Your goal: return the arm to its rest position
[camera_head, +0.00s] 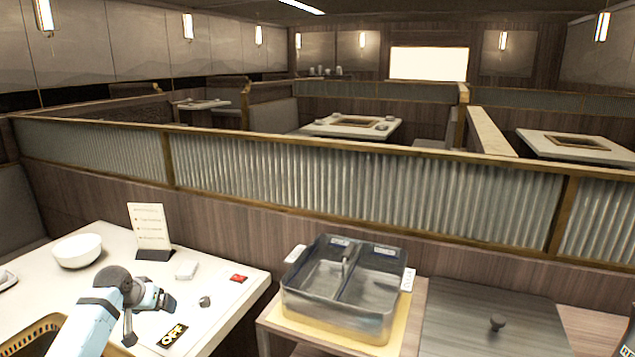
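My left arm comes in from the lower left over the white table (212,316). Its gripper (148,320) is above the table, with its dark fingers spread apart and nothing visible between them. My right gripper is not in view. A metal two-well container (337,318) stands on a yellowish board on the wooden counter to the right of the table. A thin upright piece, perhaps a handle, shows near its divider. My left gripper is well to the left of the container and apart from it.
A woven basket (38,330) is lower left. A dark knobbed lid (462,330) lies right of the container. A corrugated partition (360,190) runs behind.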

